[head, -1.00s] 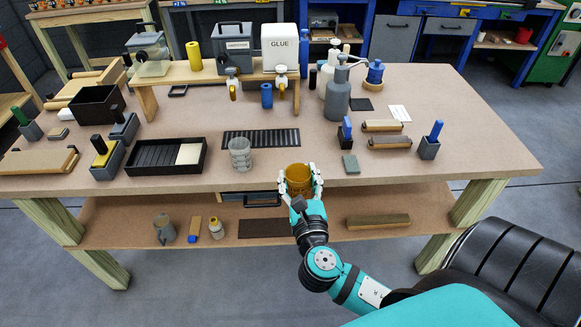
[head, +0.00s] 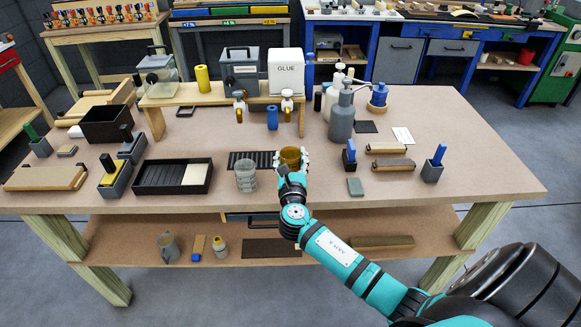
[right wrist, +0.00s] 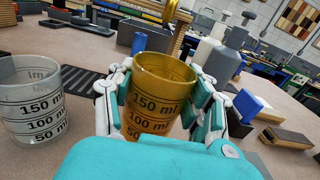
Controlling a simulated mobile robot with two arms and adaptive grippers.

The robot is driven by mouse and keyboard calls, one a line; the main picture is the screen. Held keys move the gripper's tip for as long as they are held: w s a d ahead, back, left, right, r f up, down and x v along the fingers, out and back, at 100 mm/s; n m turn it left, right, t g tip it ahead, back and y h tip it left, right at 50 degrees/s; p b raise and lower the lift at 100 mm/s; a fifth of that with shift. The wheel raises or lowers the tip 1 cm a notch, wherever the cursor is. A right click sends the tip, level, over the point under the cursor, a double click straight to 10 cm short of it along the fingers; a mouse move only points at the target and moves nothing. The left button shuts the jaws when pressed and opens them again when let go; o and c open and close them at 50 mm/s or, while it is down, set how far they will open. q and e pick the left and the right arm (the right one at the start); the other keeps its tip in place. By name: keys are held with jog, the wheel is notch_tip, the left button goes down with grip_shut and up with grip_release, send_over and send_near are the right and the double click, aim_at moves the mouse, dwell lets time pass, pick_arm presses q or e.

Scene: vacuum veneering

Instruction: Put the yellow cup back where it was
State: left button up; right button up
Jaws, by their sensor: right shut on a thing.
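The yellow cup (head: 290,157) is a see-through amber measuring cup, upright, with volume marks that show in the right wrist view (right wrist: 158,95). My right gripper (head: 291,163) is shut on it, one finger on each side. The cup is over the tabletop, at the right end of a black slotted mat (head: 243,161); I cannot tell whether its base touches. A clear measuring cup (head: 245,176) stands to its left, apart from it, and also shows in the right wrist view (right wrist: 32,103). My left gripper is not in view.
A wooden riser (head: 215,92) with a glue container (head: 286,72) stands behind. A black tray (head: 172,177) lies to the left. A grey pump bottle (head: 342,119) and a blue-handled tool (head: 349,154) stand to the right. Bare tabletop lies at the front right.

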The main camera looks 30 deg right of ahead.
aim_at(291, 167)
jog(key=shift+f, duration=1.75)
jog(key=shift+f, duration=0.1)
jog(key=o, duration=1.2)
jog(key=shift+r, duration=0.25)
jog(key=b+v, duration=0.1)
jog(key=v, duration=1.1)
jog(key=shift+f+b, duration=0.2)
jog(key=shift+b, duration=0.1)
